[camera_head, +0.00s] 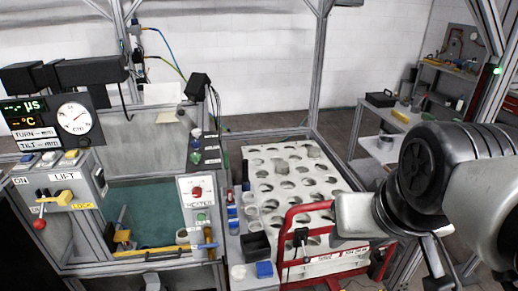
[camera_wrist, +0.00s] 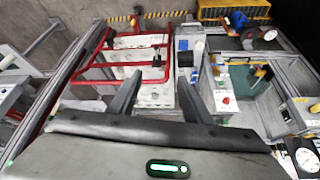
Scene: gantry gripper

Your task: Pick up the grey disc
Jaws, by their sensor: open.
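I cannot single out the grey disc with certainty. A white rack with round holes (camera_head: 262,158) stands in the middle of the head view, and several holes look dark or grey inside. A greyish round patch (camera_head: 313,150) shows near its far right corner; I cannot tell whether it is a disc or a hole. My gripper (camera_wrist: 157,92) is open and empty in the wrist view, its two dark fingers spread above the rack (camera_wrist: 150,96). In the head view my arm comes in from the right, and I cannot make out the fingertips there.
A red tubular frame (camera_head: 291,217) stands at the rack's near side. Small bottles and cups line its left side, with a black box (camera_head: 256,245) and blue block (camera_head: 264,269) nearer. A teal-floored basin (camera_head: 150,205) and heater panel (camera_head: 197,199) lie left. Metal posts surround the station.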

